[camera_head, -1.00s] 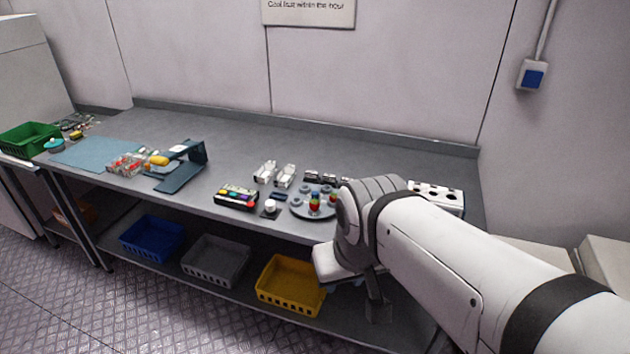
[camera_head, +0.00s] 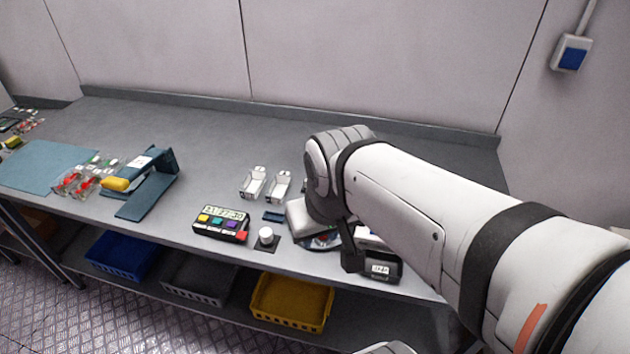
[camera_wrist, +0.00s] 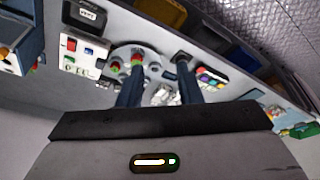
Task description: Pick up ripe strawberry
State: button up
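In the wrist view, a small red and green strawberry (camera_wrist: 137,62) stands on a round grey plate (camera_wrist: 122,50), close to the tip of my left-hand finger. Another small red and green fruit (camera_wrist: 115,67) sits to its left. How ripe each one is cannot be told at this size. My gripper (camera_wrist: 160,68) is open, its two dark fingers apart with no berry visibly held. In the head view, my wrist covers most of the plate, and only a bit of its rim shows. The berries are hidden there.
A button box (camera_head: 221,222), a white knob (camera_head: 265,235) and two white clips (camera_head: 266,183) stand left of my wrist. A dark block with a display (camera_head: 381,268) is close on its right. Blue and yellow crates (camera_head: 292,300) sit on the shelf below.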

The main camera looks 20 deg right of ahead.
jog(key=shift+d, duration=0.1)
jog(key=w+d+f+m, duration=0.3)
jog(key=w+d+f, duration=0.1)
jog(key=w, duration=0.2)
jog(key=w+d+f+m+g+b, duration=0.1)
jog(key=w+d+f+m, duration=0.2)
jog(key=w+d+f, duration=0.2)
jog(key=w+d+f+m+g+h, duration=0.1)
jog(key=w+d+f+m, duration=0.2)
jog(key=w, duration=0.5)
jog(key=shift+d+f, duration=0.75)
jog(key=shift+d, duration=0.2)
jog(key=shift+w+d+f+p, duration=0.1)
jog(key=shift+d+f+p, duration=0.2)
jog(key=shift+f, duration=1.6)
jog(key=shift+w+d+f+p, duration=0.1)
jog(key=shift+f+p, duration=0.3)
jog(key=shift+f, duration=1.5)
jog(key=shift+a, duration=0.1)
jog(key=shift+c, duration=1)
jog(key=shift+r, duration=0.1)
